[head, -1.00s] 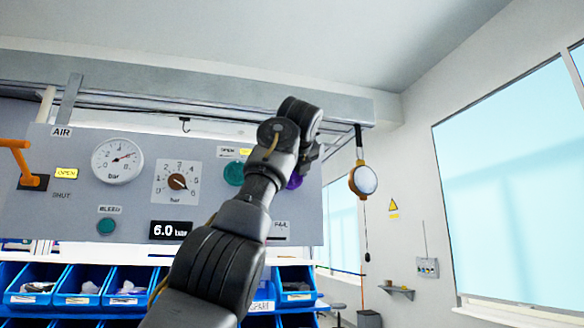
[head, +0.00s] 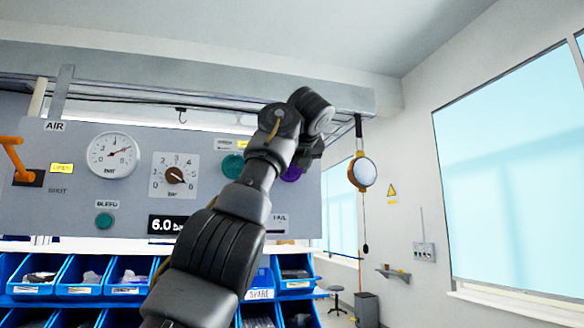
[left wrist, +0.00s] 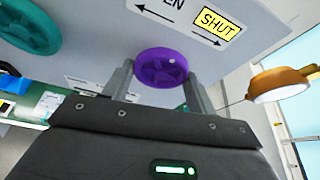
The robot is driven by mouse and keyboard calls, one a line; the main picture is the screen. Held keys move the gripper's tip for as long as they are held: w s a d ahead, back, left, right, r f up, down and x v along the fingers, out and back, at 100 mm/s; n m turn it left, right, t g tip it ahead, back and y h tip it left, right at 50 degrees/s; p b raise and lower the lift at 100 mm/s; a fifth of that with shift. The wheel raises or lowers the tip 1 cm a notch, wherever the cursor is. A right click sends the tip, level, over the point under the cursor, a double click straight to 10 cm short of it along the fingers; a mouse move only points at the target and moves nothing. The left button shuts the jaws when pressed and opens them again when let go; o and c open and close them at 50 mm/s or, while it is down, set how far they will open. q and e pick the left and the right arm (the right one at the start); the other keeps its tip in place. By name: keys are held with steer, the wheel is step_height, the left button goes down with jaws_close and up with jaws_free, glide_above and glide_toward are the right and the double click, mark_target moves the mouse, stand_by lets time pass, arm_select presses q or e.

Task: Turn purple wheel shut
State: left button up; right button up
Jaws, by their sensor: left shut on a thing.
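The purple wheel (left wrist: 160,68) is on the grey panel (left wrist: 85,15), between the two fingers of my left gripper (left wrist: 160,86) in the left wrist view. The gripper is shut on it. A plate above the wheel shows an arrow toward OPEN on the left and an arrow toward a yellow SHUT label (left wrist: 217,22) on the right. In the head view only part of the purple wheel (head: 291,174) shows behind my left wrist, and the fingertips are hidden. My right gripper is not in view.
A green wheel (left wrist: 30,27) is left of the purple one. The panel also has a gauge (head: 112,155), a dial (head: 175,175), an orange lever (head: 12,155) and a 6.0 display (head: 167,225). An orange-rimmed round lamp-like object (head: 362,172) hangs to the right. Blue bins (head: 78,275) stand below.

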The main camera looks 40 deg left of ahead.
arm_select(q)
steer(key=shift+f, duration=0.2)
steer(key=o, duration=1)
steer(key=shift+r, duration=0.1)
steer(key=shift+r, duration=0.1)
steer(key=b+v, duration=0.1)
steer(key=v, duration=0.9)
steer(key=shift+s+d, duration=0.2)
steer(key=shift+d, duration=0.05)
steer(key=shift+r, duration=0.1)
steer(key=shift+w, duration=0.1)
